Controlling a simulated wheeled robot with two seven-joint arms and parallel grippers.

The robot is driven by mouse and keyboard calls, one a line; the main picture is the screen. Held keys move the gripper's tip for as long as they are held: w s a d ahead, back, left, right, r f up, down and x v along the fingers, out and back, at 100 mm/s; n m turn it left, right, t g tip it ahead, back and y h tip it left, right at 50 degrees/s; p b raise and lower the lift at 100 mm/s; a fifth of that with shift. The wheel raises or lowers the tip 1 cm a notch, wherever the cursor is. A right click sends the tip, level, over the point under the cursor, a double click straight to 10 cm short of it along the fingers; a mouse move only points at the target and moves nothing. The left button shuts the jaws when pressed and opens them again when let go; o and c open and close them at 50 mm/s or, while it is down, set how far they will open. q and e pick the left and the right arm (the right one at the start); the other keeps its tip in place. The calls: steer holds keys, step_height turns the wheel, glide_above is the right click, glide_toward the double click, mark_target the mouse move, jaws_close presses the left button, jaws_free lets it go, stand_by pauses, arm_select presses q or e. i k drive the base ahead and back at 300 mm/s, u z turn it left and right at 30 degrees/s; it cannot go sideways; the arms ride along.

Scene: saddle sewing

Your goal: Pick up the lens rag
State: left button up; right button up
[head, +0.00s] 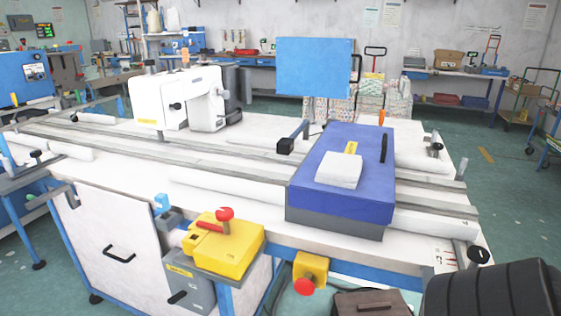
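A white folded cloth (339,170), which looks like the lens rag, lies flat on top of the blue box-shaped unit (312,196) at the right part of the machine table. A small yellow label lies just behind the cloth, and a black handle stands to its right on the unit's lid. Nothing touches the cloth from above. Neither my left nor my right gripper shows in the head view.
The blue unit sits across rails on the white machine table (235,217). A white sewing machine (180,98) stands at the back left. A blue panel (314,67) rises behind. A yellow motor housing (227,246) and a red button (305,286) are at the front edge.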

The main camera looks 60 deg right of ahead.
mark_target(340, 168)
steer(key=u, duration=0.7)
steer(key=i, duration=1.55)
steer(key=z, duration=3)
